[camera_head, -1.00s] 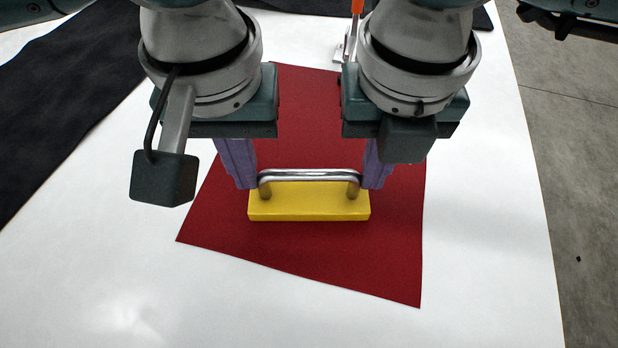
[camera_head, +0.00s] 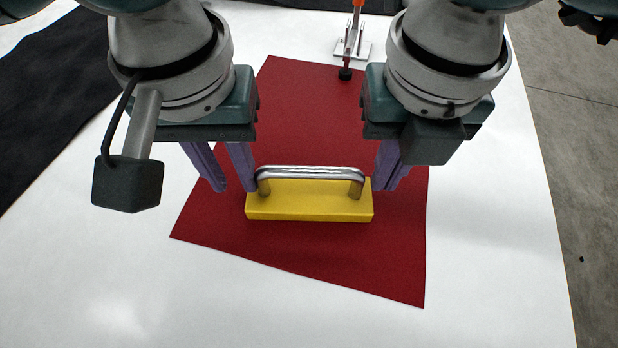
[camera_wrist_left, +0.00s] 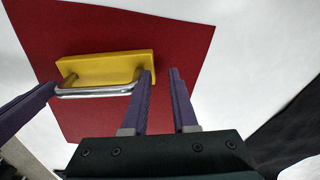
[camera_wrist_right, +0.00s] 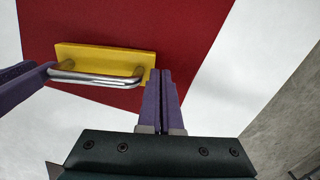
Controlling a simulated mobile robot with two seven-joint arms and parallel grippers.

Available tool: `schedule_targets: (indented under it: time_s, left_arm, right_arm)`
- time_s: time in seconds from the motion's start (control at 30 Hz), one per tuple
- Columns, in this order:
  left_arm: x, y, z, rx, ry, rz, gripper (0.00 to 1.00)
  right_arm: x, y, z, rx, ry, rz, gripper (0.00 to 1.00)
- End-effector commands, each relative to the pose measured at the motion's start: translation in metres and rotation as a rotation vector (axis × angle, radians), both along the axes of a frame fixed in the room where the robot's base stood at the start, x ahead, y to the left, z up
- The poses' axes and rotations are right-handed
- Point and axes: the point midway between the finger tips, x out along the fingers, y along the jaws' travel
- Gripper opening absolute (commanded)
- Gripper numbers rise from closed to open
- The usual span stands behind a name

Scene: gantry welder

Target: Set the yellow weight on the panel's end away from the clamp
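The yellow weight (camera_head: 310,206), a block with a metal bar handle (camera_head: 310,172), lies flat on the near part of the red panel (camera_head: 340,265). The clamp (camera_head: 346,62), with an orange handle and black tip, stands at the panel's far end. My left gripper (camera_head: 228,188) is beside the handle's left end, its fingers apart with nothing between them; the gap also shows in the left wrist view (camera_wrist_left: 160,75). My right gripper (camera_head: 390,185) is beside the handle's right end. Its fingers (camera_wrist_right: 161,72) look together and empty in the right wrist view.
The panel lies on a white table (camera_head: 490,250), clear at the front and right. A black cloth-like sheet (camera_head: 50,110) covers the left back. Grey floor (camera_head: 580,150) shows beyond the table's right edge.

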Motion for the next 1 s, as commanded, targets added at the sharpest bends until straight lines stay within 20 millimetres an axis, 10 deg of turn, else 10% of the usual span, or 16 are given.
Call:
schedule_targets:
  time_s: [0.2, 0.57, 1.0]
  left_arm:
    - [0.001, 0.001, 0.001, 0.002, -0.003, 0.002, 0.28]
    - [0.001, 0.001, 0.009, 0.002, -0.004, 0.002, 0.28]
    - [-0.005, 0.001, 0.098, 0.0, -0.006, 0.0, 0.28]
  right_arm:
    - [0.0, -0.001, 0.0, -0.004, 0.0, -0.002, 0.27]
    - [0.0, -0.002, 0.0, -0.006, 0.0, -0.002, 0.28]
    - [0.0, -0.002, 0.0, -0.006, 0.0, -0.002, 0.28]
